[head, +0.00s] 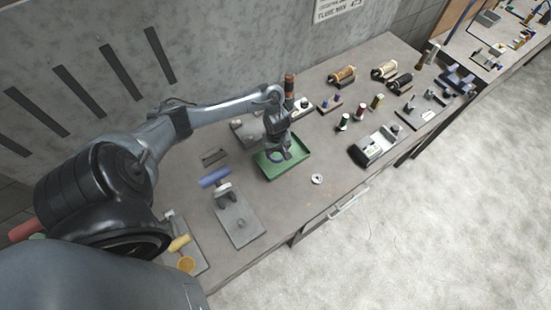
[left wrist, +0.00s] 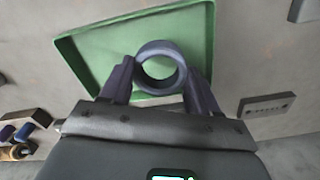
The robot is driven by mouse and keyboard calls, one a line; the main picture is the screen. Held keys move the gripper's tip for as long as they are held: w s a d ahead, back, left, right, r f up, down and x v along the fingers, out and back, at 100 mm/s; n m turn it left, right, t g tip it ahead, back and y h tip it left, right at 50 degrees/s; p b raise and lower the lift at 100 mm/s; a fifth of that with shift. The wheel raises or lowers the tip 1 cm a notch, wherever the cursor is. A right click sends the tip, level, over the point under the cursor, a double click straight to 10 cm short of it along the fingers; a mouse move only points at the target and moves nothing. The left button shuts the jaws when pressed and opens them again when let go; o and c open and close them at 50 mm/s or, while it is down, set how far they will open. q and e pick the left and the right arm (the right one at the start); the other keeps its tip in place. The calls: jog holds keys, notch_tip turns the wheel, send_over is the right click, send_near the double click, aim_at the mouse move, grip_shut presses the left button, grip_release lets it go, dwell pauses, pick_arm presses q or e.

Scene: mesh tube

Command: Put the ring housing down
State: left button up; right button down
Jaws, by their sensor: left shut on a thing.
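The ring housing (left wrist: 161,48) is a dark blue-grey ring with an open centre. In the left wrist view it sits between the two fingers of my left gripper (left wrist: 160,78), which is shut on it. The green tray (left wrist: 88,58) lies behind the ring in that view. In the head view my left gripper (head: 279,153) is over the green tray (head: 298,165), and the ring is small there, partly covered by the fingers. I cannot tell whether the ring touches the tray floor. My right gripper is not in view.
A small white ring (head: 317,179) lies on the table right of the tray. Several spools, including a green one (head: 344,122), and a grey device (head: 376,146) stand to the right. The table front (head: 300,205) is bare.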

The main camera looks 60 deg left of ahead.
pick_arm(q)
jog(key=shift+a+f, duration=0.2)
jog(key=shift+a, duration=0.2)
notch_tip(320, 180, down, 3)
jog(key=shift+r+b, duration=0.1)
jog(key=shift+b, duration=0.4)
jog(key=shift+f, duration=0.55)
jog(key=shift+f, duration=0.1)
jog(key=o, duration=1.3)
jog(key=shift+f, duration=0.1)
